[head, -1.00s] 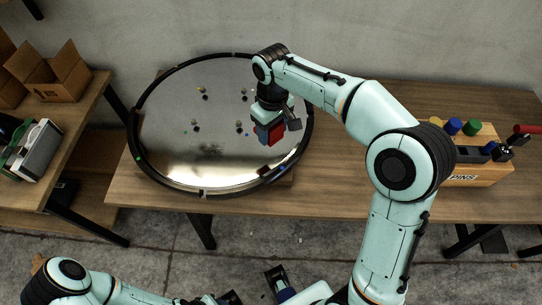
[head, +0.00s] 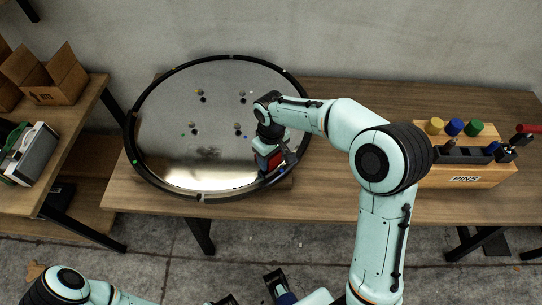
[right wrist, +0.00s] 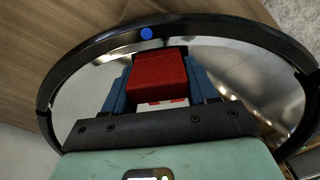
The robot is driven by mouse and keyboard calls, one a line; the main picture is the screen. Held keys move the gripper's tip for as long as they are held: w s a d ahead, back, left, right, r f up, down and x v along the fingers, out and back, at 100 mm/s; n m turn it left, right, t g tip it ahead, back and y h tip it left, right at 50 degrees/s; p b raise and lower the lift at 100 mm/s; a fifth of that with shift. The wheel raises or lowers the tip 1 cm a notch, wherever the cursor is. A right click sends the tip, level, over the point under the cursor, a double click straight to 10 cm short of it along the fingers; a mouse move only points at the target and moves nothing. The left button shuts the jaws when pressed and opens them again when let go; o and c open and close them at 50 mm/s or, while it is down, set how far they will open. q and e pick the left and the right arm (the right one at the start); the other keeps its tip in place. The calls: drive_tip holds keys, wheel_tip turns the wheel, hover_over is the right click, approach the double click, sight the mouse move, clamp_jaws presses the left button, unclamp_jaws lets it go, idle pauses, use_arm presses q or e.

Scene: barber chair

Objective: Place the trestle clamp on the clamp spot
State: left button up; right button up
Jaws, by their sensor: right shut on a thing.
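The trestle clamp, a red block (right wrist: 158,78), is held between the blue fingers of my right gripper (right wrist: 159,90). In the head view my right gripper (head: 268,163) is at the lower right of the round mirror (head: 215,165), low over its black rim, with a bit of the red clamp (head: 275,160) showing. A blue dot (right wrist: 146,33) marks the rim just beyond the clamp in the right wrist view. I cannot tell whether the clamp touches the rim. My left arm (head: 70,285) is at the bottom left; its gripper is not clear.
Several small pegs with coloured dots stand on the mirror, one at the upper left (head: 202,98). A wooden PINS box (head: 465,180) with coloured caps stands at the right of the table. A side shelf with an open cardboard box (head: 58,85) is at the left.

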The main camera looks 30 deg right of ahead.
drive_tip(key=o, duration=1.4)
drive_tip(key=shift+f, duration=0.15)
wheel_tip(320, 180, up, 12)
drive_tip(key=shift+r+p, duration=0.25)
drive_tip(key=shift+p, duration=0.65)
drive_tip(key=shift+f, duration=0.1)
